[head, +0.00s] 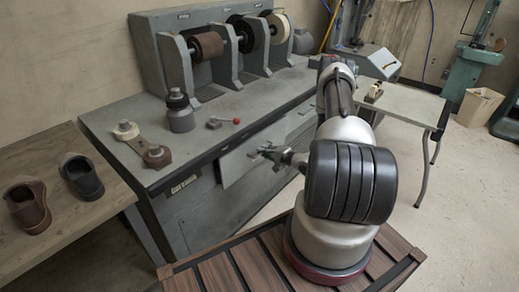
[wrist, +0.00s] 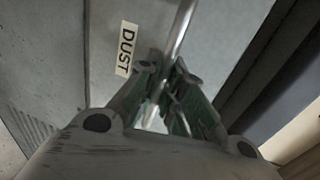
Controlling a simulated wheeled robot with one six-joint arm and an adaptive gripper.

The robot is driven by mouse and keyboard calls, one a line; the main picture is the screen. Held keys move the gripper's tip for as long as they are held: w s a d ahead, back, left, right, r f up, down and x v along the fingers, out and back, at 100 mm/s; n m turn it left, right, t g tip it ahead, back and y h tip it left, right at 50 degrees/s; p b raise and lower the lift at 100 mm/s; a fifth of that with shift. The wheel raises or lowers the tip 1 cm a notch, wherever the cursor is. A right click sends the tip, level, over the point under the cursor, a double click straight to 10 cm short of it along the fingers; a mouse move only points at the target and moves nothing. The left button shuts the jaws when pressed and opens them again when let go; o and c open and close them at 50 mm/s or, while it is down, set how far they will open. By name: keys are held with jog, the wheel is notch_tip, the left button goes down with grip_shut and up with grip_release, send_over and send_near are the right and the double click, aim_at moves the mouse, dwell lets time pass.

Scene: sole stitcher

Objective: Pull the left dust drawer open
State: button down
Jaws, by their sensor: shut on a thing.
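The left dust drawer (head: 238,164) is a pale grey front panel in the side of the grey machine. In the wrist view its face (wrist: 105,85) carries a "DUST" label (wrist: 126,49). A shiny metal bar handle (wrist: 181,28) runs along this face. My gripper (head: 266,151) is at the drawer front in the head view. In the wrist view its green-padded fingers (wrist: 172,92) are shut around the handle, hiding part of it. I cannot tell whether the drawer stands slightly out from the machine.
The finishing machine (head: 190,217) carries wheels, including a brown one (head: 206,47), above its bench. Shoes (head: 28,205) lie on a wooden table at left. Open floor lies to the right.

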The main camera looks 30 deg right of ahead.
jog(key=f+v, duration=0.3)
jog(key=v, duration=1.2)
jog(key=s+f+v, duration=0.1)
jog(key=f+v, duration=0.2)
jog(key=v, duration=1.1)
jog(key=shift+s+d, duration=0.35)
jog(key=shift+s, duration=0.15)
jog(key=c, duration=1.5)
grip_release()
jog(key=v, duration=1.2)
jog(key=shift+f, duration=0.1)
